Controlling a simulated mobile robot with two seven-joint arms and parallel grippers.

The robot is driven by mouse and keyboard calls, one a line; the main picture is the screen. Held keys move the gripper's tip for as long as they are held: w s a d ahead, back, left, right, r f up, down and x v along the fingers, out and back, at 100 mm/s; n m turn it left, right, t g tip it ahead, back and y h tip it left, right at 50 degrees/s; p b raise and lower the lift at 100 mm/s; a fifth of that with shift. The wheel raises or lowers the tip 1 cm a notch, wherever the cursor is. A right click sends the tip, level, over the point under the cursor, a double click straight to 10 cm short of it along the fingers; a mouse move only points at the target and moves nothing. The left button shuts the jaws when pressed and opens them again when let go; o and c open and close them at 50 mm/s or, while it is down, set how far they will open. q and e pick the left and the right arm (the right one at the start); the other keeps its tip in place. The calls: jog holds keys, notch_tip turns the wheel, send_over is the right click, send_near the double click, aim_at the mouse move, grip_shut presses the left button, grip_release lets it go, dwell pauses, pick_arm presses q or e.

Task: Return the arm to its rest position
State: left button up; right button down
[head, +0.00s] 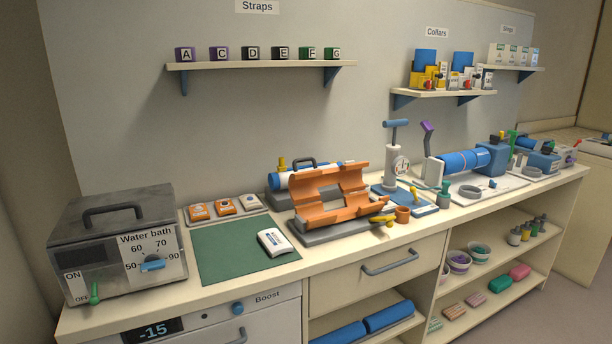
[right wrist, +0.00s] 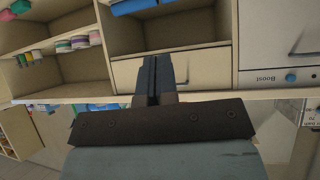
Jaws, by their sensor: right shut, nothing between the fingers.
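My right gripper (right wrist: 154,78) shows in the right wrist view. Its two dark fingers are shut together with nothing between them. It is in front of the workbench, with the cream drawer front (right wrist: 129,75) beyond the fingers. That view is turned upside down, so the open shelves show at its top left. Neither gripper and neither arm shows in the head view. My left gripper is in no view.
The workbench holds a water bath (head: 116,240) at left, a green mat (head: 222,262) with a small white packet (head: 274,242), and an orange split shell (head: 330,195) on a grey base. A drawer handle (head: 389,264) sticks out in front. Wall shelves (head: 262,65) hang behind.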

jog(key=s+a+r+n+y, duration=0.1)
jog(key=s+a+n, duration=0.2)
jog(key=s+a, duration=0.3)
jog(key=s+a+r+n, duration=0.1)
jog(key=s+a+n, duration=0.2)
jog(key=s, duration=0.5)
jog(key=w+a+r+m, duration=0.2)
jog(key=a+m, duration=0.4)
jog(key=a, duration=0.6)
pick_arm(q)
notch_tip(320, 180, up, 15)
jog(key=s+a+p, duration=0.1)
jog(key=p, duration=1.8)
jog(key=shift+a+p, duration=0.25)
jog(key=shift+p, duration=0.05)
pick_arm(e)
notch_tip(320, 180, up, 15)
jog(key=s+d, duration=0.1)
jog(key=shift+s+d+n+t, duration=0.2)
jog(key=shift+s+n+t, duration=0.1)
jog(key=shift+n, duration=0.1)
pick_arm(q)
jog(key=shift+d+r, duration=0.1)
pick_arm(e)
jog(key=shift+w, duration=0.1)
